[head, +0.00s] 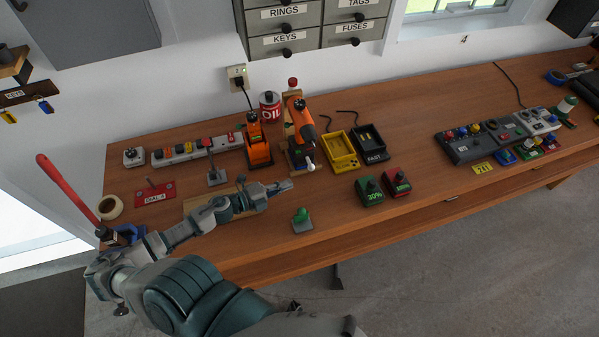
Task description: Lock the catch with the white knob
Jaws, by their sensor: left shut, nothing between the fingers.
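My left gripper (286,186) reaches in from the left, low over the front part of the workbench, its fingers closed and empty and pointing right. A small white knob-like end (310,167) shows just beyond and to the right of the fingertips, below the orange-and-black drill (300,122). A gap shows between fingertips and white end. I cannot tell whether this white end belongs to the catch or to the drill, nor whether a catch is locked. A grey plate with an upright lever (214,177) stands behind my wrist. My right gripper is not in view.
A green knob on a grey plate (302,221) stands near the front edge. A yellow tray (340,152), a black tray (370,143) and two battery-like blocks (369,191) lie to the right. A wooden board (208,212) lies under my forearm.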

